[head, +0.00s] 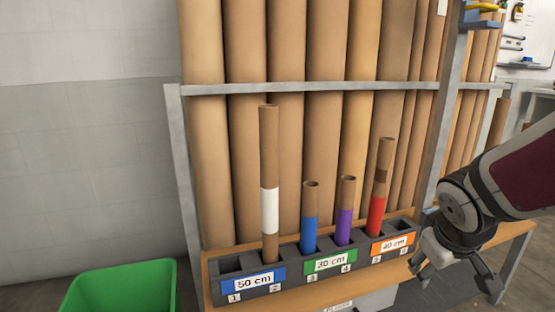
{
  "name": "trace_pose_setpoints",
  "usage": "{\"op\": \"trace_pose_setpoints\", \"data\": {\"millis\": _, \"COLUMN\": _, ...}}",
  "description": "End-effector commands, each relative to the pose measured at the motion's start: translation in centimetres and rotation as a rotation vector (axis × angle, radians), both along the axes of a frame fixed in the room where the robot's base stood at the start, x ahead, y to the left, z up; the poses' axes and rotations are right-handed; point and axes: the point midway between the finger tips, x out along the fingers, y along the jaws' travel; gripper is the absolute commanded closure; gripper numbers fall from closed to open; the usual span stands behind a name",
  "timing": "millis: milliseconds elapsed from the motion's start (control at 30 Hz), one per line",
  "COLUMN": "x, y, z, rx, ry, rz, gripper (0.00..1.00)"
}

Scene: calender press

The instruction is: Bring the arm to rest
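My gripper (455,279) hangs at the lower right of the head view, its fingers spread apart with nothing seen between them. It is at the right end of the grey tube holder (292,279); I cannot tell whether they touch. In the holder stand a tall tube with a white band (269,185), a short one with a blue band (310,217), a short one with a purple band (345,211) and a leaning one with a red band (380,188). The slot at each end looks empty.
The holder carries labels for 50 cm (253,281), 30 cm (330,262) and 40 cm (393,244). It sits on a wooden bench (291,303). Tall cardboard tubes (286,60) stand behind a grey rail (310,87). A green bin (120,288) is at the lower left.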

Motion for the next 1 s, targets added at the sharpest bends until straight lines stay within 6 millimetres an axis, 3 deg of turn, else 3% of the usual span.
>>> {"op": "trace_pose_setpoints", "data": {"millis": 100, "x": -5.4, "y": 1.5, "z": 2.2, "rx": 0.024, "ry": 0.064, "rz": -0.097, "gripper": 0.43}}
{"op": "trace_pose_setpoints", "data": {"millis": 300, "x": -14.4, "y": 4.9, "z": 3.6, "rx": 0.136, "ry": 0.193, "rz": -0.21, "gripper": 0.43}}
{"op": "trace_pose_setpoints", "data": {"millis": 700, "x": -26.5, "y": 10.4, "z": 4.5, "rx": 0.354, "ry": 0.408, "rz": -0.225, "gripper": 0.43}}
{"op": "trace_pose_setpoints", "data": {"millis": 1000, "x": -25.2, "y": 10.3, "z": 9.1, "rx": 0.354, "ry": 0.377, "rz": -0.222, "gripper": 0.43}}
